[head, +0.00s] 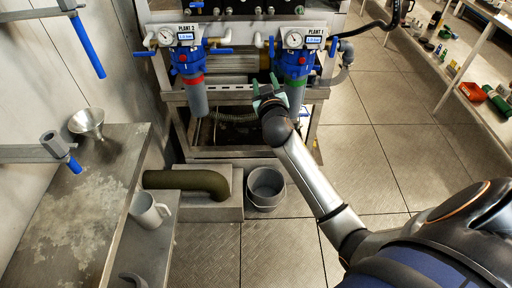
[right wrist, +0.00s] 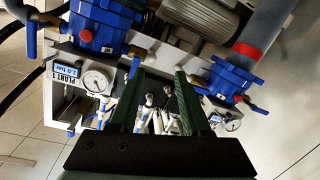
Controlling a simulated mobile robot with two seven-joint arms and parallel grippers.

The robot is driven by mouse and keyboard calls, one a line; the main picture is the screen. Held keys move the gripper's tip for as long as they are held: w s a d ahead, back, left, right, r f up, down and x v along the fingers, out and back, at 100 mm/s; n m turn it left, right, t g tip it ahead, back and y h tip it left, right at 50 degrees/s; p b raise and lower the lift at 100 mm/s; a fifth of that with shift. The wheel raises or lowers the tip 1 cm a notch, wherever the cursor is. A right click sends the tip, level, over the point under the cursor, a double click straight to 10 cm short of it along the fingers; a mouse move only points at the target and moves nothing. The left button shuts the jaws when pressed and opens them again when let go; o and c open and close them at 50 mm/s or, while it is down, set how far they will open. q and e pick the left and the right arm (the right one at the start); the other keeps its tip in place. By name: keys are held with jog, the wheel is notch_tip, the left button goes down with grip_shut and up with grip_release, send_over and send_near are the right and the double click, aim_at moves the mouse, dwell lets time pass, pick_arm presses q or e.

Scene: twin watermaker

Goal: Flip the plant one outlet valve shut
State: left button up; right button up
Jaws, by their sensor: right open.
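The plant one unit is the blue filter housing (head: 295,62) with a green band, under a round gauge and a "PLANT 1" label (head: 315,32). A blue lever (head: 333,47) stands upright on its right side, and another blue lever (head: 271,46) is on its left. I cannot tell which is the outlet valve. In the right wrist view the picture is turned over: the right-side lever (right wrist: 31,38) shows at far left, the other lever (right wrist: 134,66) near the fingertips. My right gripper (head: 267,90) is open and empty, just left of the green-banded bowl. My left gripper is out of view.
The plant two unit (head: 187,60) with a red band stands to the left. A grey bucket (head: 266,186) and a green pipe elbow (head: 190,182) are below. A bench (head: 75,215) with a funnel (head: 88,122) is at left. The floor at right is clear.

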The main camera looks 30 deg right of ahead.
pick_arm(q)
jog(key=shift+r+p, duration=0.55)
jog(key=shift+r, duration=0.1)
pick_arm(e)
jog(key=s+a+f+n+g+y, duration=0.1)
jog(key=s+a+f+y, duration=0.1)
jog(key=s+a+f, duration=0.2)
jog(key=s+a+f+n+g+y, duration=0.1)
jog(key=s+a+f, duration=0.3)
jog(key=f, duration=0.5)
jog(key=shift+s+f+n+y, duration=0.3)
jog(key=shift+s+f+y, duration=0.1)
jog(key=shift+y, duration=0.4)
jog(key=shift+c, duration=0.4)
